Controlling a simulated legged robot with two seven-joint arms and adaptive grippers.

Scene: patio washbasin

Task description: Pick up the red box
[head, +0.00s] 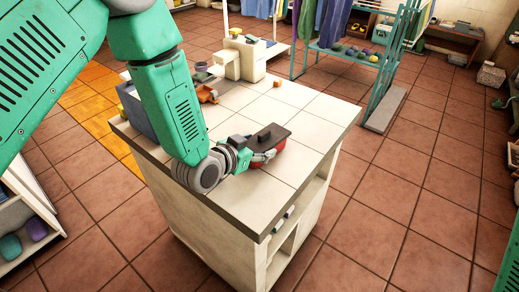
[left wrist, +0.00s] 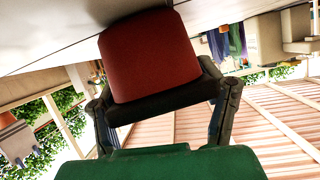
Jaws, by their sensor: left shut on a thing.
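The red box (head: 277,152) has a dark lid with a small knob and sits at the tiled counter's right part, near its front. In the left wrist view the red box (left wrist: 150,58) fills the space between the fingers. My left gripper (head: 262,156) is shut on it, coming from the left; in the left wrist view both fingers (left wrist: 163,98) press its sides. I cannot tell whether the box is lifted off the counter. My right gripper is not in view.
The tiled counter (head: 310,120) has free room right of and behind the box. A small orange-brown block (head: 277,83) lies near its back edge. A blue-grey bin (head: 137,108) and a cream block-like object (head: 245,60) stand on its left and back. A teal rack (head: 385,60) stands behind.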

